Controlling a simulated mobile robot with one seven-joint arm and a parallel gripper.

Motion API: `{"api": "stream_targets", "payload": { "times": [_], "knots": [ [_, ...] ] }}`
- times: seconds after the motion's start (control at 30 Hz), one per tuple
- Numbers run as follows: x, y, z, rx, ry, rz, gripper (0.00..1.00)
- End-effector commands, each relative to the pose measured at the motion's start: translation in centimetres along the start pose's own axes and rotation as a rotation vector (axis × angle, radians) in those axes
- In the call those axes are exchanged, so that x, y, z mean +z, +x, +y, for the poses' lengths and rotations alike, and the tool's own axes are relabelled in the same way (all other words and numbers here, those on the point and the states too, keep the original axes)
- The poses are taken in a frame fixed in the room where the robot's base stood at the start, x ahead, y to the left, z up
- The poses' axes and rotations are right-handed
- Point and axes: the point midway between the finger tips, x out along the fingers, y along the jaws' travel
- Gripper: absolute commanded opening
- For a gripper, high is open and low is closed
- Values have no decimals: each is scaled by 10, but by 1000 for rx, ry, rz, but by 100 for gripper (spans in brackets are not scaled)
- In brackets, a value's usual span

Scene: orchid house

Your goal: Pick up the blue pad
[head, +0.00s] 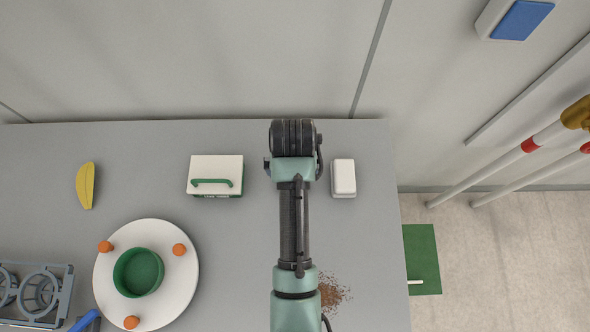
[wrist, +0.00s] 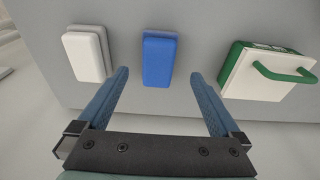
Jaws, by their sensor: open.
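The blue pad (wrist: 158,61) shows in the wrist view as an upright rounded block on a paler backing, on the grey surface. My gripper (wrist: 160,75) is open, with its two blue fingers spread left and right of the pad's lower end in the picture. The pad appears between and just beyond the fingertips, and I see no contact. In the head view my arm covers the place between the white pad and the box, so the blue pad and the fingers are hidden there.
A white pad (head: 343,177) and a white box with a green handle (head: 215,176) stand on either side. Brown crumbs (head: 332,292) lie near my arm.

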Motion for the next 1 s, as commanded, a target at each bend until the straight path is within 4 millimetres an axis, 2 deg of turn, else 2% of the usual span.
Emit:
{"api": "stream_targets", "payload": {
  "times": [0.1, 0.37, 0.7, 1.0],
  "knots": [
    [0, 17, 0, 0, 0, 0, 100],
    [-2, 34, 1, 0, 0, 2, 100],
    [-6, 73, 3, 0, 0, 3, 100],
    [-6, 76, 3, 0, 0, 5, 100]
  ]
}}
